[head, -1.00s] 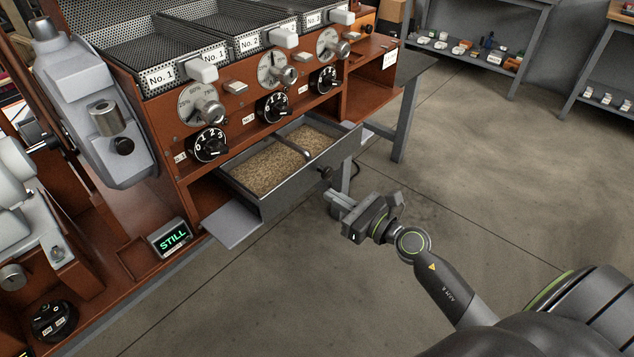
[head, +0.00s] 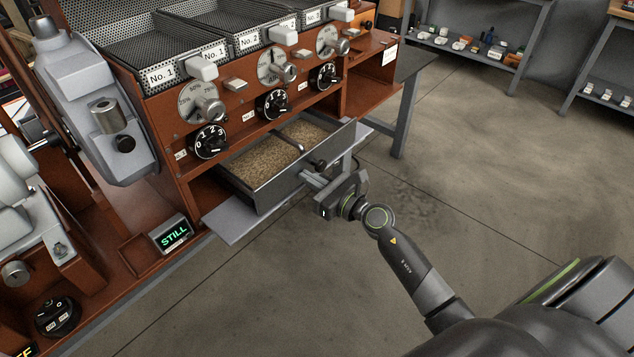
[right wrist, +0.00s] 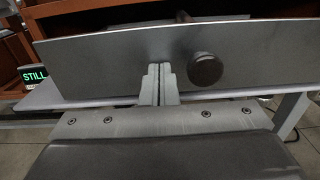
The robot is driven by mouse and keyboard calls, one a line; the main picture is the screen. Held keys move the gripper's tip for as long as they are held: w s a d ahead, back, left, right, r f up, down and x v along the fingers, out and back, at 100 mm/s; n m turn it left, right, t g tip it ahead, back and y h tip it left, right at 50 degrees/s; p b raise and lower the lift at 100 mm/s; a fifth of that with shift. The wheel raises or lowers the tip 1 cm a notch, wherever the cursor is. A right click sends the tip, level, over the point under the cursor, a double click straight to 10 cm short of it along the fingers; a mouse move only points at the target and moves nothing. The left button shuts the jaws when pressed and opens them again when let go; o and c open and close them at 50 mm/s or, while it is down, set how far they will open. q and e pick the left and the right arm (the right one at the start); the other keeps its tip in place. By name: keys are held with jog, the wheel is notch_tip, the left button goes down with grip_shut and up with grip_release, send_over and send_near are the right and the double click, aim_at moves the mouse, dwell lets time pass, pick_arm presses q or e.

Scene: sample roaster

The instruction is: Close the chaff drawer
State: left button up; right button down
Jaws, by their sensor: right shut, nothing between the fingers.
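The chaff drawer (head: 318,160) is a grey tray of tan chaff, partly pulled out of the red-brown roaster cabinet. Its front panel with a round dark knob (right wrist: 205,69) fills the upper right wrist view. My right gripper (head: 308,178) is shut and empty, its fingertips at the outer face of the drawer front, just left of the knob. In the right wrist view the closed fingers (right wrist: 158,72) appear to touch the panel. My left gripper is not in view.
A grey ledge (head: 232,222) runs below the drawer. Dials, knobs and perforated trays (head: 190,60) are above it. A lit STILL display (head: 171,233) stands at left. The floor at right is clear, with shelves (head: 480,50) far back.

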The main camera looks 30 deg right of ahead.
aim_at(288, 165)
jog(key=x, duration=0.6)
jog(key=shift+w+a, duration=0.2)
jog(key=shift+w, duration=0.1)
jog(key=shift+w+a, duration=0.1)
jog(key=shift+w, duration=0.2)
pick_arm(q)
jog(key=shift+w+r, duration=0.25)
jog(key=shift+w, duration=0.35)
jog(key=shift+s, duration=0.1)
